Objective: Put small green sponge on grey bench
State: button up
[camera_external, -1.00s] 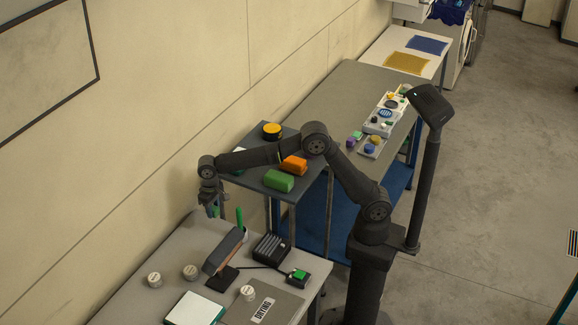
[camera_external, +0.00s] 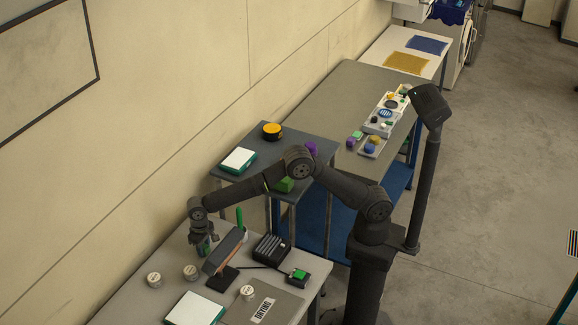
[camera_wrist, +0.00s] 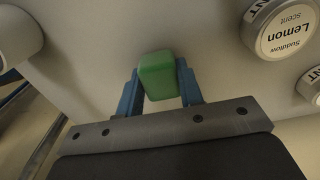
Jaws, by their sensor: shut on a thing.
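My gripper (camera_external: 205,250) points down over the back part of the pale grey bench (camera_external: 135,290). In the wrist view its blue fingers (camera_wrist: 160,75) are shut on a small green sponge (camera_wrist: 157,84), one finger on each side. In the external view only a little green shows between the fingers. The bench top fills most of the wrist view beneath the sponge. I cannot tell whether the sponge touches the bench.
On the bench near my gripper stand white tins (camera_external: 190,272), a tilted brown-topped device (camera_external: 222,250), a green upright item (camera_external: 239,218) and a black box (camera_external: 271,248). A larger green block (camera_external: 285,185) lies on the dark side table (camera_external: 262,150), partly behind my arm.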

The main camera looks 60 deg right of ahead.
jog(key=shift+f, duration=0.3)
jog(key=o, duration=0.9)
jog(key=shift+f, duration=0.1)
jog(key=shift+o, duration=0.2)
notch_tip(320, 180, up, 12)
jog(key=shift+r, duration=0.2)
jog(key=shift+f, duration=4.35)
